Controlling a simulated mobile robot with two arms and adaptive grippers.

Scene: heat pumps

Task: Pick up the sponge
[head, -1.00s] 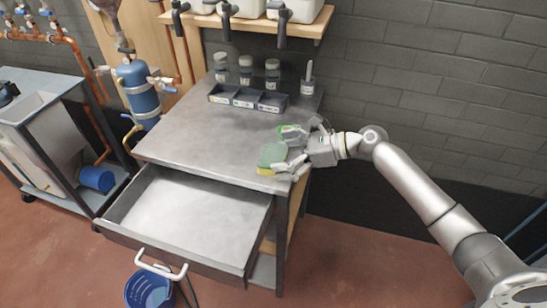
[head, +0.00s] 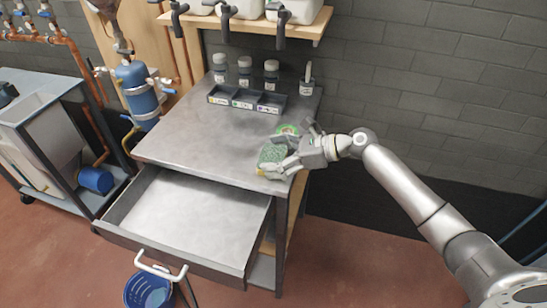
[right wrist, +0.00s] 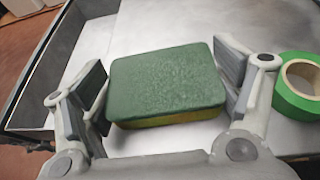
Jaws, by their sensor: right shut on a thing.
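The sponge (head: 271,155), with a dark green top and a yellow underside, is at the right front edge of the grey worktop (head: 200,140). My right gripper (head: 279,154) comes from the right and is shut on the sponge, with one finger on each side. In the right wrist view the sponge (right wrist: 165,85) lies flat between the two finger pads. I cannot tell any gap under it. My left gripper is not in view.
A roll of green tape (right wrist: 298,85) is close beside the right finger; it also shows in the head view (head: 287,130). An open, empty drawer (head: 190,215) juts out below. A divided tray (head: 247,99) and several jars stand at the back. The middle worktop is clear.

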